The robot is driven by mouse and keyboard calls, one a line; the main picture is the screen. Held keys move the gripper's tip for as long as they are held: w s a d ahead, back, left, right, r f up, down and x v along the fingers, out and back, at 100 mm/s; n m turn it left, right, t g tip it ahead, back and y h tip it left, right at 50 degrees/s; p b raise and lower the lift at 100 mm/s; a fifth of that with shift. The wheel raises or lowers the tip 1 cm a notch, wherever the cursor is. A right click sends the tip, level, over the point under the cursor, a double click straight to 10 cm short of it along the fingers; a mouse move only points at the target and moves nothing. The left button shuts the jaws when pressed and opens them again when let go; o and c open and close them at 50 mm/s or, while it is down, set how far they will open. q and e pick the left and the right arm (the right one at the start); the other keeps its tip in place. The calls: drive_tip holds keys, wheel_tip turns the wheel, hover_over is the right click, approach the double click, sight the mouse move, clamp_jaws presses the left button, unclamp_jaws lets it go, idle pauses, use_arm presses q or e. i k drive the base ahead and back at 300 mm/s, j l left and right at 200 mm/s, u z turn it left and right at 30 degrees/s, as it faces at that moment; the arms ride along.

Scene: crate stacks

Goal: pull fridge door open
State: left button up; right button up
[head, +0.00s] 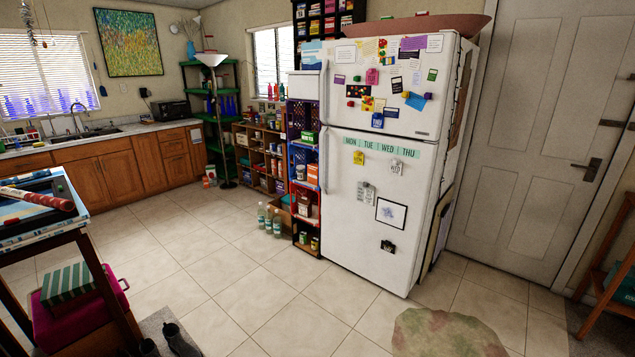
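The white fridge (345,255) stands right of the middle in the head view, with its front facing me. Its upper door (340,110) is covered with magnets and papers. Its lower door (345,225) carries a weekday strip, notes and a small framed picture. Both doors look shut. A long vertical handle (324,160) runs along the left edge of the lower door, and another handle (323,95) sits above it on the upper door. Neither of my grippers shows in this view.
Stacked crates and shelves (305,205) stand against the fridge's left side. Bottles (268,220) stand on the floor beside them. A side table (50,225) is at the left, a closed door (540,120) at the right. The tiled floor (220,260) before the fridge is mostly clear, with a rug (445,335).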

sight(353, 230)
drive_tip(key=i+u, duration=0.1)
drive_tip(key=i, duration=0.95)
drive_tip(key=i+j+z, duration=0.15)
drive_tip(key=i, duration=0.9)
drive_tip(key=i+z, duration=0.2)
drive_tip(key=i, duration=0.2)
drive_tip(key=i+j+z, duration=0.2)
drive_tip(key=i, duration=0.2)
drive_tip(key=i+j+z, duration=0.2)
drive_tip(key=i, duration=0.2)
drive_tip(key=i+l, duration=0.05)
drive_tip(key=l, duration=0.05)
